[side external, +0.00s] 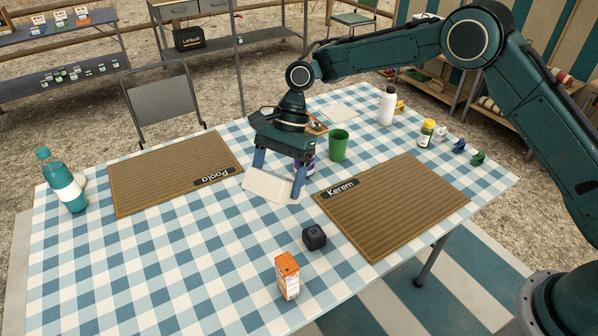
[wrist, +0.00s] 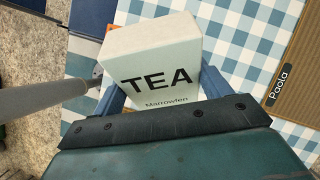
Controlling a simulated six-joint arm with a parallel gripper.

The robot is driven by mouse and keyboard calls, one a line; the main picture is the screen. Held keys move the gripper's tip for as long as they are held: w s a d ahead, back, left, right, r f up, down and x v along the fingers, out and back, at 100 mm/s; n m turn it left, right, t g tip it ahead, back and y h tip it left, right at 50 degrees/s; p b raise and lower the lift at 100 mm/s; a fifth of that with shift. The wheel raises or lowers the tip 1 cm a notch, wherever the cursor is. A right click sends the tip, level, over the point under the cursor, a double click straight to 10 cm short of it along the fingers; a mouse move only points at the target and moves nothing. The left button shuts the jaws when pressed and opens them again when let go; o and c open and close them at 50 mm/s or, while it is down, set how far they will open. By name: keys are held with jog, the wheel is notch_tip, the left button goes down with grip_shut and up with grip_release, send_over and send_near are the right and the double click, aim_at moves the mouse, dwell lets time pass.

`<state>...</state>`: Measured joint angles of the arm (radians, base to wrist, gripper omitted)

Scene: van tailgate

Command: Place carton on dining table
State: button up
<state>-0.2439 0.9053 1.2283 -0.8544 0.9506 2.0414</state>
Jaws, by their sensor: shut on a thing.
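My gripper (side external: 278,178) is shut on a white carton (side external: 266,186) over the middle of the dining table (side external: 200,255), which has a blue and white checked cloth. In the wrist view the carton (wrist: 160,55) fills the space between the fingers, and its near face reads "TEA". The carton is low over the cloth between the two brown placemats. I cannot tell whether its underside touches the table.
Placemats marked Paola (side external: 170,170) and Kerem (side external: 395,210) flank the gripper. A dark cube (side external: 314,237) and an orange-white carton (side external: 287,277) are at the front. The front left cloth is clear.

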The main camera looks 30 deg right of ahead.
jog(key=s+a+r+m+t+y, duration=0.1)
jog(key=s+a+m+t+y, duration=0.3)
jog(key=a, duration=0.8)
jog(key=s+a+r+m+t+y, duration=0.2)
jog(key=s+a+m+t+y, duration=0.2)
jog(key=a, duration=0.9)
jog(key=s+m, duration=0.2)
jog(key=shift+s+y, duration=0.3)
jog(key=shift+f, duration=0.15)
notch_tip(320, 180, down, 16)
jog(key=shift+f, duration=1.85)
jog(key=shift+f, duration=0.15)
